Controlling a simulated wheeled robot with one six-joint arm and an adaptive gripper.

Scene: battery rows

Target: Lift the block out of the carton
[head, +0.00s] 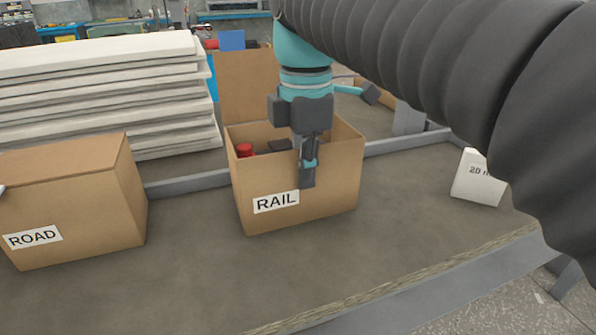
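An open brown carton (335,190) labelled RAIL stands on the bench in the middle of the head view. Inside it I see a dark block-like thing (277,146) and a red thing (244,150); the front wall hides their lower parts. I cannot tell for sure which is the block. My gripper (307,183) points down at the carton, and its fingertips overlap the front wall in the picture, right of the label. The fingers show almost edge-on, so their opening and any gap to the wall are unclear.
A brown carton (70,205) labelled ROAD stands at left. A stack of white sheets (110,90) is behind it. A raised grey strip (185,184) runs along the bench behind the cartons. A white card (478,180) stands at right. The bench front is clear.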

